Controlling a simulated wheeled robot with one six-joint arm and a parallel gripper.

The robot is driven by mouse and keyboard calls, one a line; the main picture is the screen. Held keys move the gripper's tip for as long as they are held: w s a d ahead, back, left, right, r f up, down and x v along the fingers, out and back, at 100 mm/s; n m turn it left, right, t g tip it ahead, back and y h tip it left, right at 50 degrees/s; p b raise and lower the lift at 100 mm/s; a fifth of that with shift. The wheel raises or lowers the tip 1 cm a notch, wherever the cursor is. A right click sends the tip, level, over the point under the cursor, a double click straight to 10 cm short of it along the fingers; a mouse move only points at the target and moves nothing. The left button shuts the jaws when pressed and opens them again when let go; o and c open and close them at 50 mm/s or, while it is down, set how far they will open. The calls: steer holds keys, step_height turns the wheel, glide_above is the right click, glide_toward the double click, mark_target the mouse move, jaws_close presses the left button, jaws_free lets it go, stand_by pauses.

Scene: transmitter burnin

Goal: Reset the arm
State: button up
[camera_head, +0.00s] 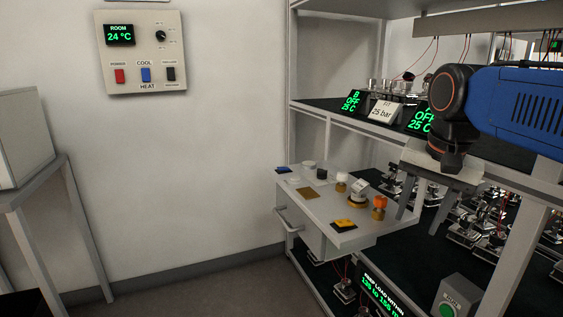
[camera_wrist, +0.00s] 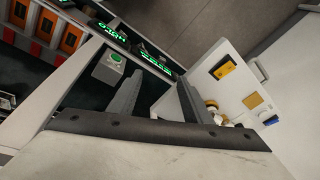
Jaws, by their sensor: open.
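My gripper (camera_head: 421,205) hangs at the right in the head view, below the blue arm link, with its two grey fingers apart and nothing seen between them. It is in front of the shelf rack, to the right of a small white pull-out shelf (camera_head: 309,207). In the wrist view the fingers of my gripper (camera_wrist: 160,100) also stand apart, with the white shelf (camera_wrist: 236,86) just beyond the right finger. That finger hides part of the small items there.
The shelf carries several small parts, among them an orange-topped piece (camera_head: 379,203) and a yellow-and-black block (camera_head: 343,225). A rack upright (camera_head: 515,255) stands close on the right. A green-button box (camera_head: 456,300) sits low. A wall panel (camera_head: 142,50) hangs left; floor between is clear.

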steer(key=s+f+n+t, duration=0.1)
steer(key=s+f+n, duration=0.2)
steer(key=s+f, duration=0.3)
steer(key=s+d+f+n+t, duration=0.1)
steer(key=s+f+n, duration=0.3)
steer(key=f, duration=0.8)
steer(key=shift+s+f, duration=0.25)
steer(key=shift+s, duration=0.6)
steer(key=shift+d, duration=0.1)
